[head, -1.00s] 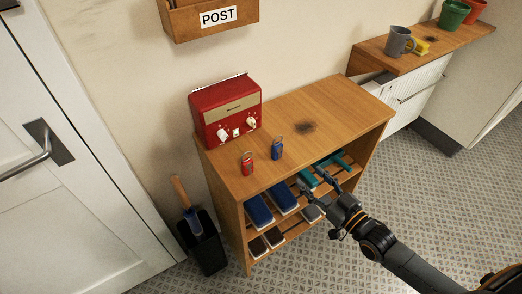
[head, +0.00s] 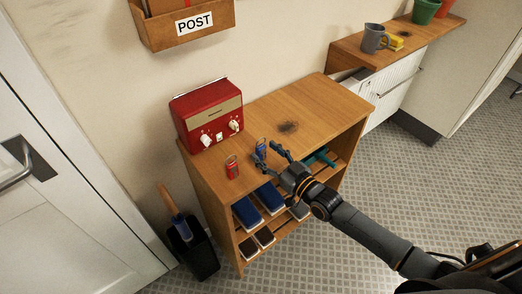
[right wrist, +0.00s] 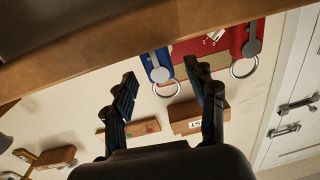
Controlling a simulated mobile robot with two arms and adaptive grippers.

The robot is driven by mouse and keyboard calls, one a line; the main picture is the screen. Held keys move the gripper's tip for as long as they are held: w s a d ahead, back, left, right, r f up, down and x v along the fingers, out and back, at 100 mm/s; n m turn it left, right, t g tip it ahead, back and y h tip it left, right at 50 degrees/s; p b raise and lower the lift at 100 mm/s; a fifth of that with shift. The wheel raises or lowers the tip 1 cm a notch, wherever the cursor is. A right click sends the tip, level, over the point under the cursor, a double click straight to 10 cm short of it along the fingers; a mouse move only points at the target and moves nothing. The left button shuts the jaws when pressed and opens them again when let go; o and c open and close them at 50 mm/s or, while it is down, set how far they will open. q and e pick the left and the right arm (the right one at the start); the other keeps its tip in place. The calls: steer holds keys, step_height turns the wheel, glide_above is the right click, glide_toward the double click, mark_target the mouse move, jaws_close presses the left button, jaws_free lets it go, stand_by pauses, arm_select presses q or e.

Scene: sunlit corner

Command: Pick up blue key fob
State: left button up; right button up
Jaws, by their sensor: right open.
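The blue key fob (head: 261,147) with its metal ring stands on the wooden top of the shelf unit (head: 325,108). My right gripper (head: 267,154) is open at the fob, with its fingers pointing at it. In the right wrist view, which is upside down, the blue fob (right wrist: 157,62) appears between the two open fingertips (right wrist: 160,72); I cannot tell if either finger touches it. My left gripper is not in view.
A red key fob (head: 232,167) stands just left of the blue one. A red radio (head: 207,116) is behind them. Shoes (head: 247,212) fill the shelves below. The top's right side is clear apart from a dark stain (head: 288,127).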

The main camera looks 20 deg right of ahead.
steer(key=shift+x, duration=1.5)
steer(key=shift+c, duration=0.4)
steer(key=c, duration=1.1)
jaws_close()
